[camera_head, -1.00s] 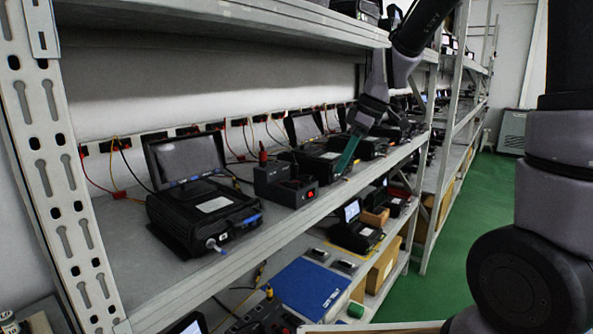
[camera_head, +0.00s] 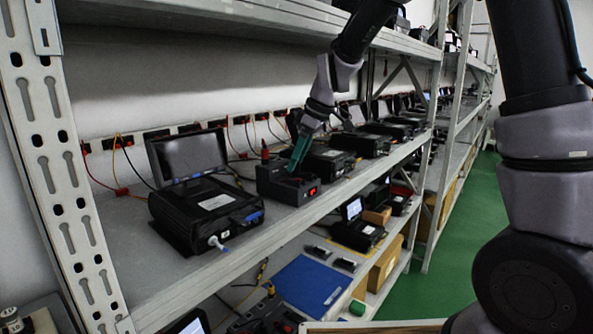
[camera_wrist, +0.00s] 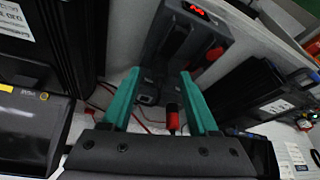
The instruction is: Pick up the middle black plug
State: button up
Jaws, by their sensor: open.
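My gripper (camera_head: 299,154) has teal fingers and is open, pointing down just above the dark power box (camera_head: 308,194) on the shelf. In the wrist view the open fingers of my gripper (camera_wrist: 160,74) straddle the near part of the power box (camera_wrist: 180,42), with nothing seen clasped between them. A red-topped plug (camera_head: 265,155) stands at the back left of the box; it also shows in the wrist view (camera_wrist: 172,115). I cannot clearly pick out the middle black plug; it is dark against the dark box and partly hidden by the fingers.
A black tester with a raised screen (camera_head: 196,205) stands left of the box. Another black device (camera_head: 328,162) stands close on the right. Red and black leads run to wall sockets behind. An upper shelf (camera_head: 230,20) hangs above. A blue panel (camera_head: 308,287) lies below.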

jog(key=shift+w+a+f, duration=0.1)
jog(key=shift+a+f, duration=0.1)
jog(key=shift+f, duration=0.4)
grip_shut()
jog(key=shift+r, duration=0.15)
